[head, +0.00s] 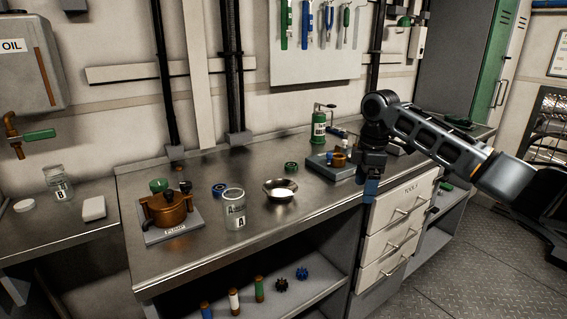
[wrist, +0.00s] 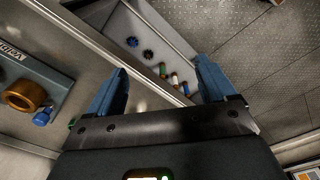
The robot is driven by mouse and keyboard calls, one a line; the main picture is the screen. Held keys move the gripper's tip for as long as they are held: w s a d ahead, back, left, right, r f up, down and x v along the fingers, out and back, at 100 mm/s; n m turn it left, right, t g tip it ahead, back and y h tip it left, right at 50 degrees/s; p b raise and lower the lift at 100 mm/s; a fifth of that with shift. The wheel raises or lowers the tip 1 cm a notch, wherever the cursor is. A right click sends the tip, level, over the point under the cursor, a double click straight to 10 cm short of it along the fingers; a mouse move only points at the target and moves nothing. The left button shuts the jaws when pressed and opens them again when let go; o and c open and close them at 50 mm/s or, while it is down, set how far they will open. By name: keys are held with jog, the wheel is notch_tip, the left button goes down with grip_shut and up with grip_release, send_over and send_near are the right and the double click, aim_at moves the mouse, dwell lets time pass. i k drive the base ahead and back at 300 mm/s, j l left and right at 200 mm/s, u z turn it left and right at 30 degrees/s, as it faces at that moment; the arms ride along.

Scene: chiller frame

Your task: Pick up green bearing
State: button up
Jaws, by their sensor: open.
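The green bearing (head: 291,167) is a small dark green ring lying flat on the steel bench, behind and right of the metal bowl, in the head view. My gripper (head: 371,196) hangs with its blue fingers pointing down by the bench's front edge, well to the right of the bearing. In the wrist view my gripper (wrist: 162,68) is open, with nothing between its fingers. A bit of green shows beside the left finger there, too small to identify.
A blue ring (head: 218,190), glass jar (head: 235,211), metal bowl (head: 281,190) and copper pump (head: 168,211) stand on the bench. A grey base with copper part (head: 335,160) and green canister (head: 319,128) lie between my gripper and the back wall. Drawers (head: 400,220) are below.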

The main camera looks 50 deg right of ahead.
aim_at(288, 165)
jog(key=i+l, duration=0.15)
jog(key=i, duration=0.25)
jog(key=i+l, duration=0.15)
jog(key=i, duration=0.25)
jog(key=i+l, duration=0.1)
jog(key=i, duration=0.25)
